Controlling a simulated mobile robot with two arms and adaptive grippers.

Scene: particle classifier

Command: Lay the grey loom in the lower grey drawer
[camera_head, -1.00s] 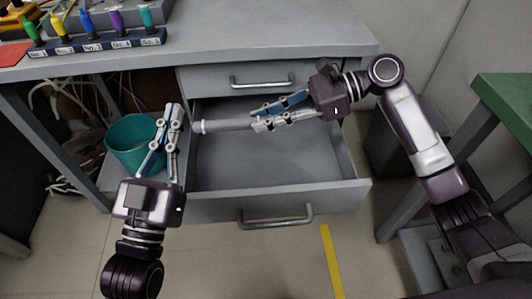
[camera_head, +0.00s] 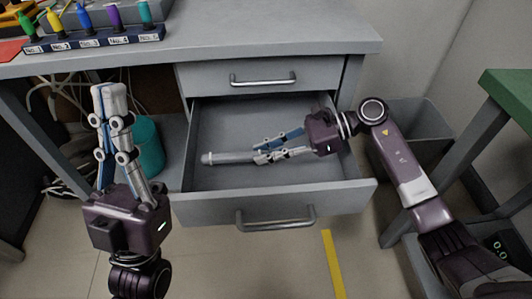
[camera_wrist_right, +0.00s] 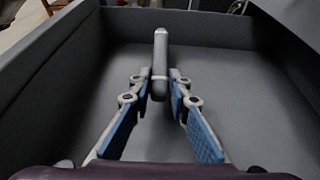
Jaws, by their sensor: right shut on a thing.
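The grey loom (camera_head: 225,158), a smooth rod with a lighter ring near one end, lies lengthwise inside the open lower grey drawer (camera_head: 276,209). My right gripper (camera_head: 256,150) is shut on its right end, inside the drawer. In the right wrist view the loom (camera_wrist_right: 160,50) points away from me between the fingertips (camera_wrist_right: 160,85). It looks low over the drawer floor; I cannot tell if it touches. My left gripper (camera_head: 108,90) points up, left of the drawer, with no object visible in it; its finger gap is unclear.
The upper drawer (camera_head: 262,77) is closed under the grey desk (camera_head: 260,35). A teal bin (camera_head: 149,148) stands behind my left gripper. A rack of coloured tubes (camera_head: 95,40) is on the desk. A green-topped table (camera_head: 508,92) is at the right.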

